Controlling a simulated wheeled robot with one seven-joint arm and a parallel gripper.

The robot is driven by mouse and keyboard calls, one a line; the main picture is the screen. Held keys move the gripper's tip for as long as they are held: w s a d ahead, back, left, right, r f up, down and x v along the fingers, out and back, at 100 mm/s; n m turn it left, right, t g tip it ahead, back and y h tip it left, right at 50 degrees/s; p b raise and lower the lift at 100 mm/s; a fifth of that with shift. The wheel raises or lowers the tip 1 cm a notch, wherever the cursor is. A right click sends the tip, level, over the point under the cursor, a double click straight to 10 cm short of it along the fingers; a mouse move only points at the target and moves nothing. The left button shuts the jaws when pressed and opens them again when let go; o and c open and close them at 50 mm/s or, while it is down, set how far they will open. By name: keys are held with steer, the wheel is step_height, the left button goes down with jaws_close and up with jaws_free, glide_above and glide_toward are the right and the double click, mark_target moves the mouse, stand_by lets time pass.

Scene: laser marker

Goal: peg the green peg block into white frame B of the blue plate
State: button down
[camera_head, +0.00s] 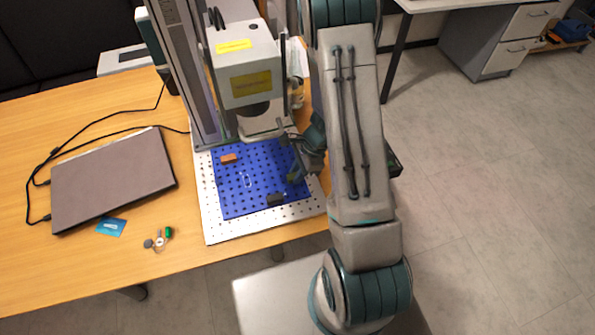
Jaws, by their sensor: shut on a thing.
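The blue plate (235,204) is a perforated board on a silver perforated base under the marking machine. A white outline (247,181) shows near its middle; I cannot read any letter, so I cannot tell which frame is B. My gripper (297,167) is low over the plate's right side, pointing down-left. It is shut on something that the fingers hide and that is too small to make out. I cannot clearly see the green peg block. An orange block (229,158) sits at the plate's back left and a dark block (275,199) near its front edge.
The laser head (245,65) and its column (187,75) stand close over the plate's back. The table's front edge is near the base.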

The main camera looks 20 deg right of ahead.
steer(key=c, duration=1.3)
jaws_free()
steer(key=shift+f, duration=0.15)
steer(key=shift+r+p, duration=0.2)
steer(key=shift+p, duration=0.15)
steer(key=v, duration=1.3)
steer(key=shift+s+d+r, duration=0.1)
steer(key=shift+s+d, duration=0.05)
steer(key=shift+d, duration=0.25)
